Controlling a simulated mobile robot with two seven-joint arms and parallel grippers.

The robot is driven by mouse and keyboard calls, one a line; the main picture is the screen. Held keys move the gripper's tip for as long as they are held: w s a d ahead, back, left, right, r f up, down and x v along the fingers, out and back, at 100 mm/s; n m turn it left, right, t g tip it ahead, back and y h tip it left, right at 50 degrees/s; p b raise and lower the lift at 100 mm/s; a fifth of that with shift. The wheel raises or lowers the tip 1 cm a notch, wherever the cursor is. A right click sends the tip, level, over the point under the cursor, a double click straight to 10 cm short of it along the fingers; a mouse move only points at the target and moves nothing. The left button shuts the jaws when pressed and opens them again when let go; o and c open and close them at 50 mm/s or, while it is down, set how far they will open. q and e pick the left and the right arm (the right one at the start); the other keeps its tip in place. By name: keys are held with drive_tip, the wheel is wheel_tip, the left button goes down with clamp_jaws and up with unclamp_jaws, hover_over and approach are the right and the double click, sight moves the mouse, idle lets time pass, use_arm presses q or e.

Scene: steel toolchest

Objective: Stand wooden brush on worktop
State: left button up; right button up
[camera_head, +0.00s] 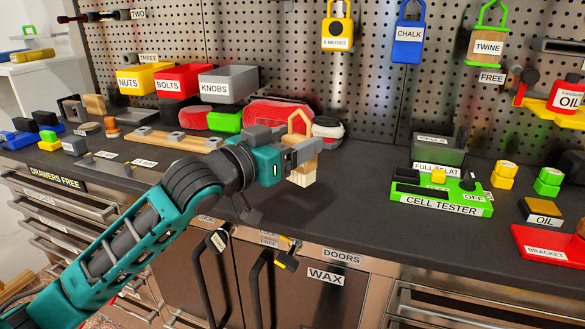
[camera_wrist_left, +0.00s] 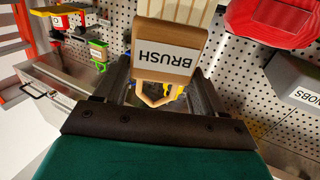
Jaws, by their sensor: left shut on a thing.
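The wooden brush (camera_head: 304,168) is upright in the head view, pale bristles down and a pointed wooden loop handle up. It is over the dark worktop (camera_head: 345,195), right of the red bundle. I cannot tell whether its bristles touch the surface. My left gripper (camera_head: 305,150) comes in from the left and is shut on the brush between block and loop. In the left wrist view the brush (camera_wrist_left: 178,35) shows its BRUSH label upside down, between the fingers of my left gripper (camera_wrist_left: 160,85). My right gripper is in neither view.
A green cell tester (camera_head: 440,205) stands to the right, with a red bracket tray (camera_head: 545,243) beyond it. Red bundles (camera_head: 275,115) and a white-and-dark roll (camera_head: 328,130) lie behind the brush. The worktop between the brush and the tester is clear.

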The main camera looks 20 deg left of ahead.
sight(304, 175)
use_arm(q)
wheel_tip(304, 175, down, 4)
drive_tip(key=shift+r+b, duration=0.15)
drive_tip(key=shift+b, duration=0.35)
drive_tip(key=shift+f, duration=0.3)
drive_tip(key=shift+r, duration=0.1)
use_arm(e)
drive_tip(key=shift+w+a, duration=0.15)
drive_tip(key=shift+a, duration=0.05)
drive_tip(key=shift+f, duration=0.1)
use_arm(q)
drive_tip(key=o, duration=1.1)
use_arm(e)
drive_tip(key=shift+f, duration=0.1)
